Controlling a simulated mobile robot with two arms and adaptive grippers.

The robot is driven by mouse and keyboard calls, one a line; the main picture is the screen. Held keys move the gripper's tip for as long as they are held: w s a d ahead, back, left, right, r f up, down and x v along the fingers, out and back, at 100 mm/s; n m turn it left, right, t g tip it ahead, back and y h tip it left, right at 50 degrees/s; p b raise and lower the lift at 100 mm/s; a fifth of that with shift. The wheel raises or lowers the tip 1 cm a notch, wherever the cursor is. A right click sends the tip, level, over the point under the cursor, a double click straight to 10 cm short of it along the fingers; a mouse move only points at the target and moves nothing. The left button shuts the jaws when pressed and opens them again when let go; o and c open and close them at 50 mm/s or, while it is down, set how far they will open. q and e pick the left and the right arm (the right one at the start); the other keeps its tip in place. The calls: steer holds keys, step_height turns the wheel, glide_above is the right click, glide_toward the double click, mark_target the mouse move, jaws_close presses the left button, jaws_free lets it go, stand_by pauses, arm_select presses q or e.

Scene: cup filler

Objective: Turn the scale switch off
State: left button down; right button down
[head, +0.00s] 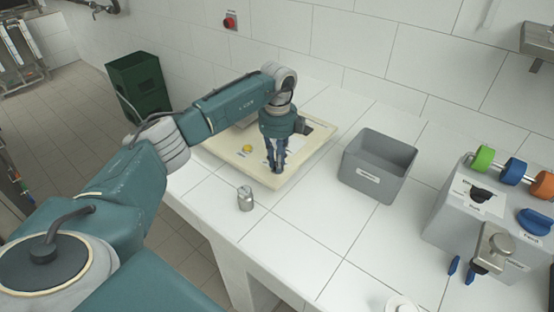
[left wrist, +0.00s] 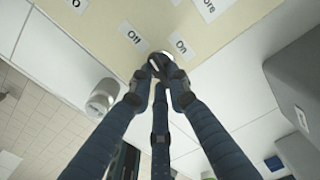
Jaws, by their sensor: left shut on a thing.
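My left gripper (head: 277,168) points down at the scale's front edge. In the left wrist view, its three blue fingers (left wrist: 160,76) are shut around the switch, whose lower part they hide. My right gripper is not in view.
A grey metal weight (head: 245,199) stands in front of the scale. A grey open bin (head: 369,189) stands to its right. Farther right is a grey machine (head: 443,218) with coloured rings and knobs. A red wall button (head: 230,22) is above. The counter between bin and weight is clear.

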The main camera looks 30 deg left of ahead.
arm_select(q)
steer(key=shift+w+r+n, duration=0.1)
steer(key=shift+w+n, duration=0.05)
steer(key=shift+n, duration=0.85)
steer(key=c, duration=1.7)
jaws_free()
steer(key=shift+o, duration=0.2)
step_height(320, 180, up, 12)
